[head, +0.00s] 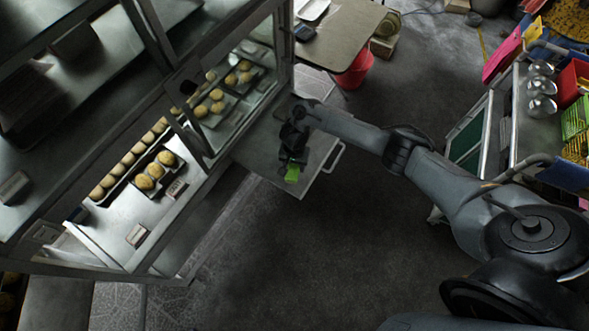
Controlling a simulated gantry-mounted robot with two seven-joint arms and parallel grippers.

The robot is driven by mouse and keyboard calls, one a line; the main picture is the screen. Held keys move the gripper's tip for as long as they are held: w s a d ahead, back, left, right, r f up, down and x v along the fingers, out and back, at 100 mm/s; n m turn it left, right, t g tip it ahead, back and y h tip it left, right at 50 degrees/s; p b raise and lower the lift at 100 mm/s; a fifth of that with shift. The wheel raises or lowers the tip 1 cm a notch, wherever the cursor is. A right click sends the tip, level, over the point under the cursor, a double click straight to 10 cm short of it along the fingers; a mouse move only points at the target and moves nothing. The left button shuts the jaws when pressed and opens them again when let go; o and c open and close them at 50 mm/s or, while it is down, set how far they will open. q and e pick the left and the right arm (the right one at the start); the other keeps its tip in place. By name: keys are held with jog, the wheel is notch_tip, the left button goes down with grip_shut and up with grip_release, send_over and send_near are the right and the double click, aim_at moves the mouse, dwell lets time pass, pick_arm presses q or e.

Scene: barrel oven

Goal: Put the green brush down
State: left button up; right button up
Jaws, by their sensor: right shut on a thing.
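The green brush (292,174) shows as a small bright green block at the lower end of my right gripper (292,160). The gripper is shut on it, and the fingers hide part of the brush. Both are over a grey metal shelf or cart top (318,168) beside the glass display case. I cannot tell whether the brush touches that surface. My left gripper is not in view.
A glass display case (200,150) with trays of buns stands at left. A table (345,35) and a red bucket (354,72) are at the back. A cart (540,125) with metal bowls and coloured bins is at right. The floor in the middle is clear.

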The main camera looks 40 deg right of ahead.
aim_at(295, 169)
notch_tip(295, 169, down, 3)
jog(key=shift+f+b, duration=0.1)
jog(key=shift+b, duration=0.65)
jog(key=o, duration=0.9)
jog(key=shift+f, duration=0.1)
jog(key=shift+o, duration=0.2)
